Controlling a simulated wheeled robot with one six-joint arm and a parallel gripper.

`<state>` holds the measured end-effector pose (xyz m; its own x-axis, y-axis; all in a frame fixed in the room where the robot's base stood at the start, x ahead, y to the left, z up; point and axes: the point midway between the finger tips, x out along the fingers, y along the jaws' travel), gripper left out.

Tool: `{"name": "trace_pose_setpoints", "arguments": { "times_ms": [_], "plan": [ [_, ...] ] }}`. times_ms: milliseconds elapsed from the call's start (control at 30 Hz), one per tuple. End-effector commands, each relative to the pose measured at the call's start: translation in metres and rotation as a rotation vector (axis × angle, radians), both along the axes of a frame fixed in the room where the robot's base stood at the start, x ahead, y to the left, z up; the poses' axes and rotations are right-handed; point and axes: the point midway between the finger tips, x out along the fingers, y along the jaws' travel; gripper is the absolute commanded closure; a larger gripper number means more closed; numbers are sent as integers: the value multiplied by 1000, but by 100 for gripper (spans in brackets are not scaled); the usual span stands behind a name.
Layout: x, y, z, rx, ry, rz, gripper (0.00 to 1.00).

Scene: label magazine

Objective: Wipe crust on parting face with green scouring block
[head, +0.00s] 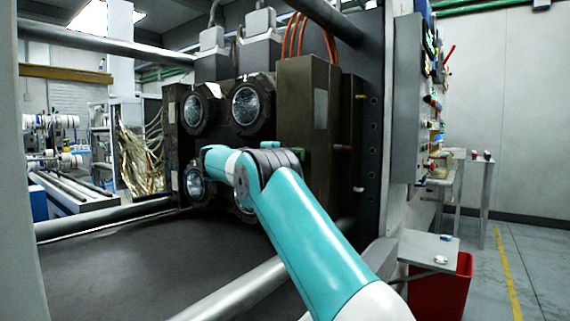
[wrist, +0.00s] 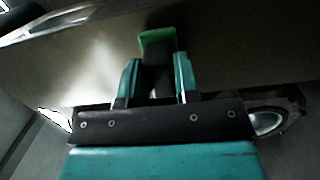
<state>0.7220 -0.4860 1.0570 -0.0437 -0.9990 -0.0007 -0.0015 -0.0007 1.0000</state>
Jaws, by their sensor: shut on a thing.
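The parting face (head: 222,125) is the dark front of the mould, with several round glassy cavities ringed in dark metal. My gripper (wrist: 157,76) is shut on the green scouring block (wrist: 158,36), whose green end sticks out beyond the fingers. The block is close to a flat brownish-grey surface (wrist: 230,70) in the wrist view; I cannot tell whether it touches. I cannot make out any crust in either view.
A steel tie bar (head: 240,288) runs in front at the bottom, and another (head: 90,35) crosses the top left. A dark block (head: 308,105) stands right of the cavities. A small shelf (head: 425,250) sits above a red bin (head: 455,288) at lower right.

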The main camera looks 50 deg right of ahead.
Motion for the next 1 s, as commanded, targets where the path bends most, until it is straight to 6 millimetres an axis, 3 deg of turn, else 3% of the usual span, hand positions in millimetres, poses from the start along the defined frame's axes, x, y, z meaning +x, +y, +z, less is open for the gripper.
{"name": "trace_pose_setpoints", "arguments": {
  "times_ms": [500,767,1000],
  "plan": [
    [-37,-6,-1,0,0,-1,93],
    [-38,-5,3,0,2,-3,93],
    [-26,-4,6,1,2,0,93]
  ]
}}
